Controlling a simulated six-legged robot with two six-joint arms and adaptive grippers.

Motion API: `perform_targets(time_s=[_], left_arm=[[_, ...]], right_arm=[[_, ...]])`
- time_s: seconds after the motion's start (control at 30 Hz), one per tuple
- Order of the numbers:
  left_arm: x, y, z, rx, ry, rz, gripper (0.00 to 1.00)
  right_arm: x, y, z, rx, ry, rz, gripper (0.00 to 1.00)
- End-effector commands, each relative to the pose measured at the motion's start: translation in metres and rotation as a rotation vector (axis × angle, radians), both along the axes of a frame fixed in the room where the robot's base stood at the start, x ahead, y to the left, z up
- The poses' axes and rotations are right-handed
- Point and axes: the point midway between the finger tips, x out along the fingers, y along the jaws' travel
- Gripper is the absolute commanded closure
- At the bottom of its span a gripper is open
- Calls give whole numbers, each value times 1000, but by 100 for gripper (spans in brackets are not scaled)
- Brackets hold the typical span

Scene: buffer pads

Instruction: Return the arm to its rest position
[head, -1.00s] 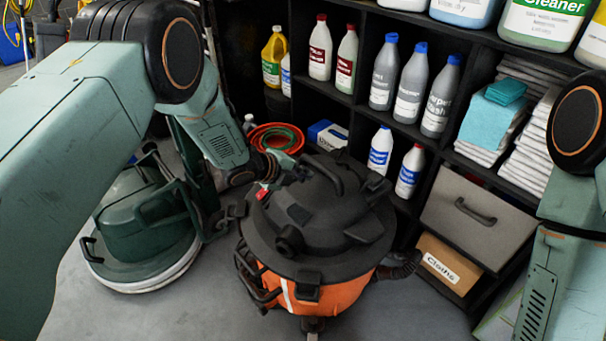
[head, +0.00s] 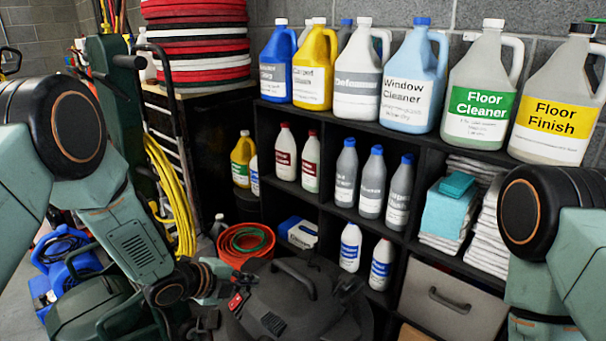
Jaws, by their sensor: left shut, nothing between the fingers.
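My left arm comes in from the left, bends at its black elbow joint and points down and to the right. Its dark left gripper (head: 236,281) is small in the picture, shut and empty, in front of or above the left side of the black vacuum lid (head: 290,308). I cannot tell whether it touches the lid. My right arm shows only as an elbow and upper links at the right edge; its gripper is out of the frame.
A black shelf (head: 330,112) with bottles, jugs and cloths stands ahead. Stacked red, white and black pads (head: 196,42) sit on a cabinet at the back left. The green floor machine (head: 95,300) and yellow hose (head: 172,195) are near my left arm.

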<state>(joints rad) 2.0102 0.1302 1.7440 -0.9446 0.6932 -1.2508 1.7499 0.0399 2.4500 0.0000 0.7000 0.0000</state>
Motion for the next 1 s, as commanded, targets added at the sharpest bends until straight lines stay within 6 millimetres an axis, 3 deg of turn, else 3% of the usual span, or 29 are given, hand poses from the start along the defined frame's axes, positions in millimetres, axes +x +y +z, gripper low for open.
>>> perform_targets(time_s=[0.13, 0.27, 0.37, 0.5, 0.7, 0.8, 0.9, 1.0], left_arm=[[-14, 8, -10, -198, 176, 269, 100], [-54, 17, -37, -397, 401, 600, 100], [-100, 25, -64, -528, 579, 889, 100], [-185, 39, -100, -641, 788, 1317, 100], [-308, 60, -123, -640, 930, 1813, 100], [-356, 67, -124, -573, 955, 1943, 100], [-389, 69, -124, -503, 980, 1993, 100], [-405, 69, -127, -466, 1000, 2000, 100]], right_arm=[[0, 0, 0, 0, 0, 0, 100], [0, 0, 0, 0, 0, 0, 100], [0, 0, 0, 0, 0, 0, 100], [0, 0, 0, 0, 0, 0, 100], [0, 0, 0, 0, 0, 0, 100], [0, 0, 0, 0, 0, 0, 100], [0, 0, 0, 0, 0, 0, 100], [0, 0, 0, 0, 0, 0, 100]])
